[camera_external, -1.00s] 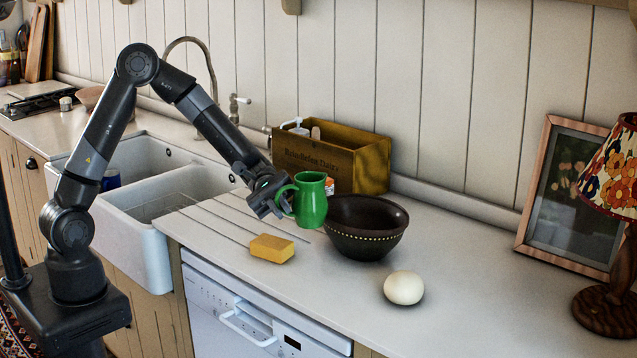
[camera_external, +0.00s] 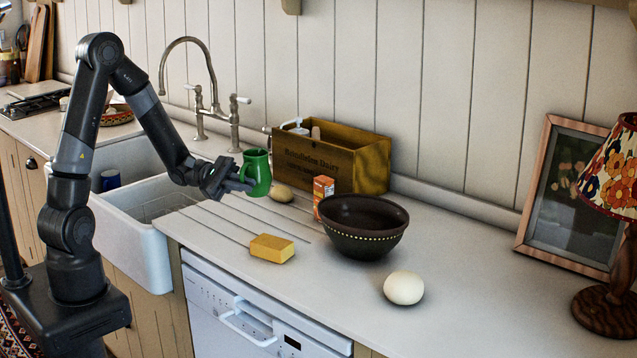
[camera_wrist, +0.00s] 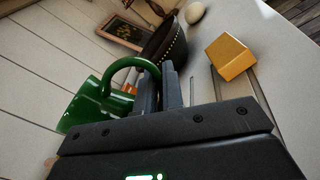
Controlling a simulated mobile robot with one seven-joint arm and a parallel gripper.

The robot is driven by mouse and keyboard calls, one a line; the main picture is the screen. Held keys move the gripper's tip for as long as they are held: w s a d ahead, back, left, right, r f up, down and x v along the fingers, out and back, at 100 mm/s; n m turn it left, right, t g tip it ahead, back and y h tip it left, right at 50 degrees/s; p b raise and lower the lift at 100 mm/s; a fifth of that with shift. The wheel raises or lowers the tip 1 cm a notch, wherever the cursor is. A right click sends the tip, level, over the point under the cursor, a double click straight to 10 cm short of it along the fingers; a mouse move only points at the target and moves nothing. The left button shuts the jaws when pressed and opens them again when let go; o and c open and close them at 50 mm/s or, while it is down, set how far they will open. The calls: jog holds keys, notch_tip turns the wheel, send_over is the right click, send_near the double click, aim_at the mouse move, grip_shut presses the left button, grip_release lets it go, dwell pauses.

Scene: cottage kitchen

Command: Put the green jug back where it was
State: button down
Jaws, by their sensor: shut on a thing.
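The green jug (camera_external: 257,173) is in my gripper (camera_external: 240,178), held by its handle and upright or nearly so in the external view. It appears raised above the draining grooves left of the wooden box. In the wrist view the jug (camera_wrist: 88,103) lies at the left, and its handle loops between the fingers of my gripper (camera_wrist: 160,92). The fingers are shut on the handle. The far side of the jug is hidden.
A yellow sponge (camera_external: 271,248), a dark bowl (camera_external: 362,238), a white egg-like object (camera_external: 404,288), a small orange carton (camera_external: 322,190) and a brown oval object (camera_external: 281,193) stand on the counter (camera_external: 330,290). A wooden box (camera_external: 362,165) is behind. The sink (camera_external: 152,247) is left.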

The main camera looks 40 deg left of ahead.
jog(key=shift+f, duration=3.75)
jog(key=shift+f, duration=0.1)
jog(key=c, duration=1.6)
grip_release()
jog(key=shift+o, duration=0.2)
